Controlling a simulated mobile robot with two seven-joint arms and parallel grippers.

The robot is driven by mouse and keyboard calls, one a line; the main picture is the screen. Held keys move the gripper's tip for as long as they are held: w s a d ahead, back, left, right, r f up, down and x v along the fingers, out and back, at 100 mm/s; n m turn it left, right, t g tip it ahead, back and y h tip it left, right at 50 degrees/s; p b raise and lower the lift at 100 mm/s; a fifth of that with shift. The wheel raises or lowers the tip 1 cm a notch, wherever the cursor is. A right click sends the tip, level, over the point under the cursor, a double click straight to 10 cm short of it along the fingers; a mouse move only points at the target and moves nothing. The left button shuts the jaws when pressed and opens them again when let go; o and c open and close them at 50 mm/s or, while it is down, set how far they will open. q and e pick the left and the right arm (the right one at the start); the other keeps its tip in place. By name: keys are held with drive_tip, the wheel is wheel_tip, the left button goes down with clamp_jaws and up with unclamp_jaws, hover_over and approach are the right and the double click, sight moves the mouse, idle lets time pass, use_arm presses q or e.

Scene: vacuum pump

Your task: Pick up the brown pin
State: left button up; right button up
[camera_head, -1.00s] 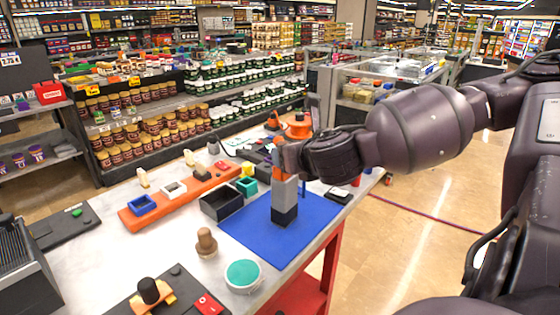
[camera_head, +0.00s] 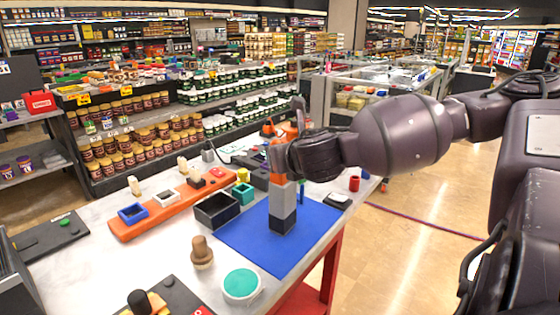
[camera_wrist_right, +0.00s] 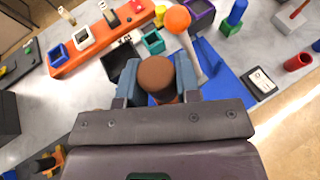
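The brown pin (camera_head: 202,251) stands upright on the table, left of the blue mat, in the head view. In the right wrist view a brown round-topped piece (camera_wrist_right: 156,73), which looks like this pin, lies between my right fingers (camera_wrist_right: 156,66), with narrow gaps on either side. My right gripper (camera_head: 284,160) reaches in from the right over the mat in the head view, clear of the pin in the picture. Its fingers are hard to make out there; in the wrist view they stand apart. My left gripper is out of view.
A black box (camera_head: 205,218), a teal-topped round dish (camera_head: 241,284) and a black device (camera_head: 180,296) lie close to the pin. An orange tray (camera_head: 140,228) lies farther left.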

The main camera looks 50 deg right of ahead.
drive_tip(key=shift+c, duration=0.9)
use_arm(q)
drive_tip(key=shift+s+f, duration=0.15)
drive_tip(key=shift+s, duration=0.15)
use_arm(e)
drive_tip(key=shift+r, duration=0.1)
